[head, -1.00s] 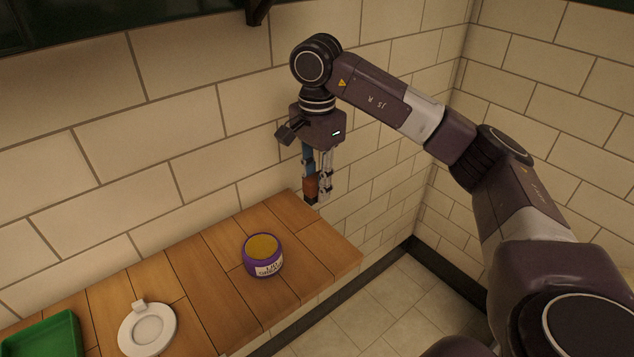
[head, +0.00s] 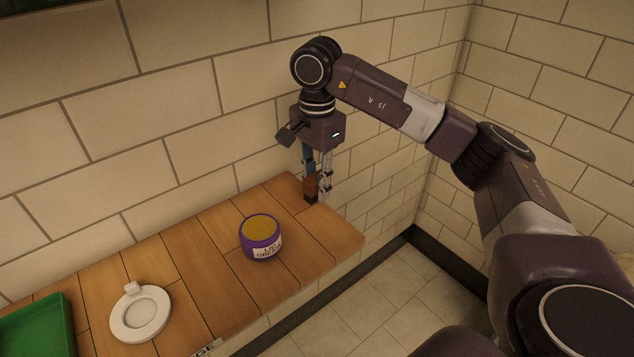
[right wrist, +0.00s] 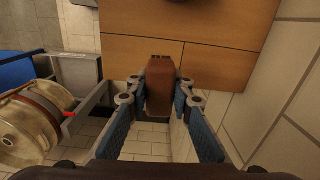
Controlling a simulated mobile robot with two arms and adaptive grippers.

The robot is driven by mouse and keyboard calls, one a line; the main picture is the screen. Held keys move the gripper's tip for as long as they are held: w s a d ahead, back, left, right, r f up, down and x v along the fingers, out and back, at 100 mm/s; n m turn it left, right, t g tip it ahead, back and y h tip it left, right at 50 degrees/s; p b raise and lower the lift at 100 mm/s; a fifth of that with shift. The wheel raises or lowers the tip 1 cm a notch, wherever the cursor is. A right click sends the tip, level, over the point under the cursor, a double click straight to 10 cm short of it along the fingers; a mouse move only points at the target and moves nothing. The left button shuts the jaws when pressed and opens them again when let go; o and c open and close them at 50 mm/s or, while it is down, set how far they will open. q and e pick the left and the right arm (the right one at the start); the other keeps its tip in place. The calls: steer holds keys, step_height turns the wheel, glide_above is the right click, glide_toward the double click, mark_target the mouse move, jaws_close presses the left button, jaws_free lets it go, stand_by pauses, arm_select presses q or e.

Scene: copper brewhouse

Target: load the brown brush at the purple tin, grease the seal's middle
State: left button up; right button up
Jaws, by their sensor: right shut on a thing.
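My right gripper (head: 318,188) is shut on the brown brush (head: 310,186), which hangs down with its dark tip lowest. In the head view the brush overlaps the back right end of the wooden shelf; its height above the boards is hard to judge. In the right wrist view the brush (right wrist: 161,88) is between the blue-padded fingers. The purple tin (head: 260,241), with a yellow-brown fill and a white grease label, stands upright on the shelf, apart from the brush and to its lower left. My left gripper is not in view.
A white round piece with a tab (head: 140,313) lies on the wooden shelf (head: 200,262), left of the tin. A green tray (head: 38,328) is at the far left. The tiled wall is close behind. A cream drum with a reddish band (right wrist: 35,120) shows in the right wrist view.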

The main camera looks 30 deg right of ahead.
mark_target(317, 218)
steer(key=o, duration=1.1)
steer(key=shift+f, duration=0.15)
steer(key=shift+f+b, duration=2.3)
steer(key=shift+f, duration=0.85)
steer(key=shift+c, duration=0.4)
jaws_close()
